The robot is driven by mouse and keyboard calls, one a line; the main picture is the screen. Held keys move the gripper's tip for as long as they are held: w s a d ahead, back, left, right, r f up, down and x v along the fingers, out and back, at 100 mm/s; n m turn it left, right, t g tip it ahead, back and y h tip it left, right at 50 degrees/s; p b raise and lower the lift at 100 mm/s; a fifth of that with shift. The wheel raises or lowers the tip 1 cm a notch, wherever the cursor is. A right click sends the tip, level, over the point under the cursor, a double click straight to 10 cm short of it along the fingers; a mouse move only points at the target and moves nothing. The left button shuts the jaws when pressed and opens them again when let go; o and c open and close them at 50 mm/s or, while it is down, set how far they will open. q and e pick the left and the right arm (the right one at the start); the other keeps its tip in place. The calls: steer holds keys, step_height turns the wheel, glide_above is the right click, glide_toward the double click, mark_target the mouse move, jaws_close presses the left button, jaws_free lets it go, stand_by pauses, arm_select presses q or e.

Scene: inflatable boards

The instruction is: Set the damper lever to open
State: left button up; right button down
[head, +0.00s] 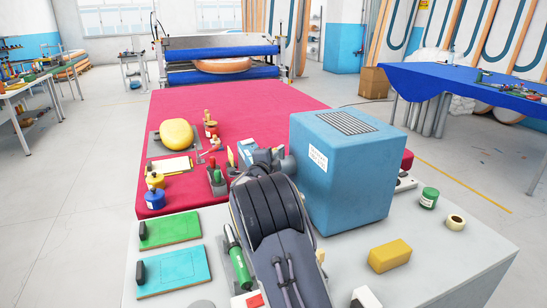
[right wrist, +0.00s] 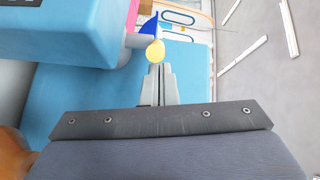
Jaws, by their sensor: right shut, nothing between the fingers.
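The blue box (head: 345,175) with a dark grille on top and a white label stands on the grey tabletop. A short grey duct stub sticks out of its left side. In the right wrist view the box (right wrist: 70,35) fills the upper left. A yellow round knob (right wrist: 155,50), which looks like the damper lever's end, shows beside a blue pointed plate (right wrist: 150,26). My right gripper (right wrist: 158,68) is shut and empty, its tips just below the knob in the picture; I cannot tell whether they touch. My right arm hides the lever area in the head view. My left gripper is out of view.
Near the box are a yellow block (head: 389,255), a green jar (head: 429,198) and a tape roll (head: 455,222). Green (head: 170,230) and cyan (head: 173,271) boards lie at the left. A red mat (head: 240,110) extends behind, with bottles and a yellow object.

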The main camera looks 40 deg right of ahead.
steer(key=w+m+g+h+p, duration=0.1)
steer(key=p, duration=0.1)
steer(key=w+a+m+g+p, duration=0.1)
steer(key=g+p, duration=0.1)
steer(key=p, duration=0.1)
steer(key=shift+w+a+r+m+h, duration=0.1)
steer(key=shift+r+m+h, duration=0.05)
steer(key=shift+m+h, duration=0.2)
steer(key=shift+w+m+g, duration=0.25)
steer(key=shift+g, duration=0.45)
steer(key=shift+w+a+f, duration=0.15)
steer(key=shift+w+f, duration=0.05)
steer(key=shift+w, duration=0.15)
steer(key=shift+w+a, duration=0.2)
steer(key=shift+w, duration=1.05)
steer(key=shift+w+r, duration=0.1)
steer(key=shift+r, duration=0.05)
steer(key=shift+w+a+r+h, duration=0.1)
steer(key=shift+r+h, duration=0.05)
steer(key=shift+h, duration=0.1)
